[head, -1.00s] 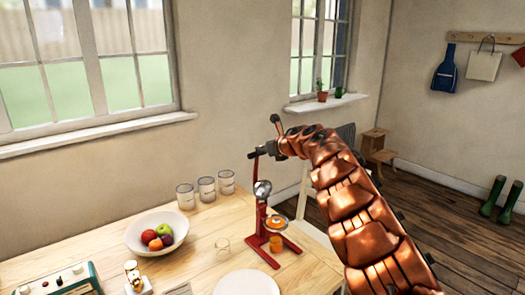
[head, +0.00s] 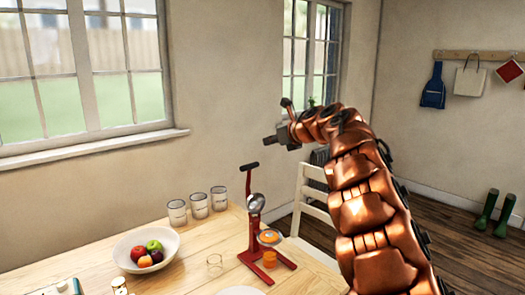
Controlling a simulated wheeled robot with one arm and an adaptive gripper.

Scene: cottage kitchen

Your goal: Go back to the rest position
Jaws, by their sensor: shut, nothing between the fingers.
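My gripper (head: 272,139) is at the end of my copper-coloured arm, in the middle of the head view. It is shut and empty, held in the air above and right of the red juicer press (head: 255,225). The press stands on the wooden table with its black-tipped lever raised. The gripper is apart from the lever. An orange piece shows on the press, and a small glass with orange juice (head: 269,259) stands at its base.
A white chair (head: 312,205) stands behind the table's right end. Windows and a wall lie behind; green boots (head: 494,212) stand on the floor at right.

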